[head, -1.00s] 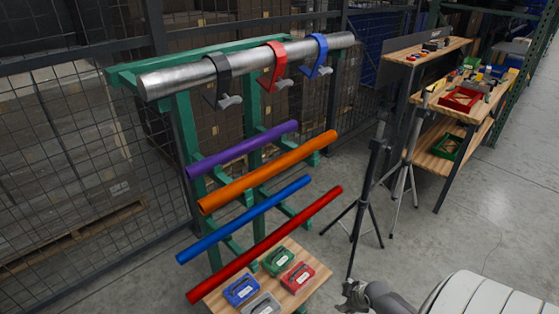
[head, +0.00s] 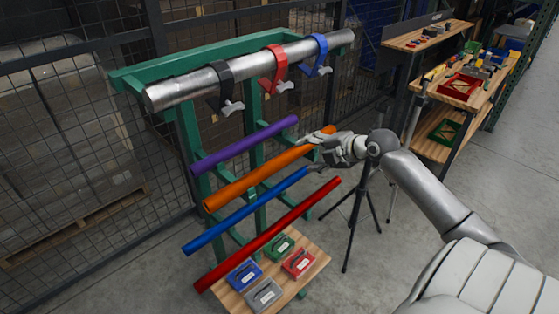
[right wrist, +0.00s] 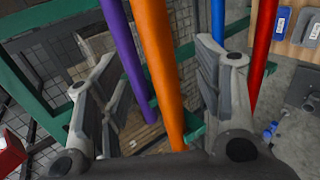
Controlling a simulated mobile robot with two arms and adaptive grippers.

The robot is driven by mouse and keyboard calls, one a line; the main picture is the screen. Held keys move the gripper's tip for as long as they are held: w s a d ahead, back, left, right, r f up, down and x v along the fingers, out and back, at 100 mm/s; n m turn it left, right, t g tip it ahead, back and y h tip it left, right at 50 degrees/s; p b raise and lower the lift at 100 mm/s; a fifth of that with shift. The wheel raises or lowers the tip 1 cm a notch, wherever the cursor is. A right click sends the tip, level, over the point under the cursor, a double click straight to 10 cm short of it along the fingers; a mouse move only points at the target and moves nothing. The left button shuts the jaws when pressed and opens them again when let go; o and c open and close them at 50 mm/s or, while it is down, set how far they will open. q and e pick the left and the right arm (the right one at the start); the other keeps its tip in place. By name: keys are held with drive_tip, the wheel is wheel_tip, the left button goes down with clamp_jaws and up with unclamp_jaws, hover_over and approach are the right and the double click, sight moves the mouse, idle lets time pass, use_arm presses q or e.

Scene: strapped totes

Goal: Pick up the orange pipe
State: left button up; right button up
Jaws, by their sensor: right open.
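The orange pipe (head: 255,178) lies sloped across the green rack, second from the top among the coloured pipes. My right gripper (head: 312,153) is at the right end of this pipe and partly hides it. In the right wrist view the orange pipe (right wrist: 157,65) runs between the two spread fingers, with gaps on both sides. The purple pipe (right wrist: 127,60) also shows there, close to the left finger. My right gripper is open. My left gripper is not in view.
The blue pipe (head: 245,212) and red pipe (head: 268,235) lie just below the orange one; the purple pipe (head: 245,147) is above. A steel bar (head: 185,90) with clamps crosses the top. A dark tripod (head: 360,215) stands near my right arm.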

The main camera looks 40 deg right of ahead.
sight(295, 154)
drive_tip(key=shift+x, duration=1.1)
drive_tip(key=shift+w+a+p, duration=0.1)
drive_tip(key=shift+w+p, duration=0.3)
drive_tip(key=shift+p, duration=0.15)
drive_tip(key=p+x, duration=0.1)
drive_tip(key=x, duration=0.3)
drive_tip(key=shift+a+p, duration=0.2)
drive_tip(key=shift+p, duration=0.2)
drive_tip(key=shift+w+f, duration=0.2)
drive_tip(key=shift+f, duration=0.05)
drive_tip(key=shift+r, duration=0.1)
clamp_jaws()
drive_tip(key=shift+r, duration=0.1)
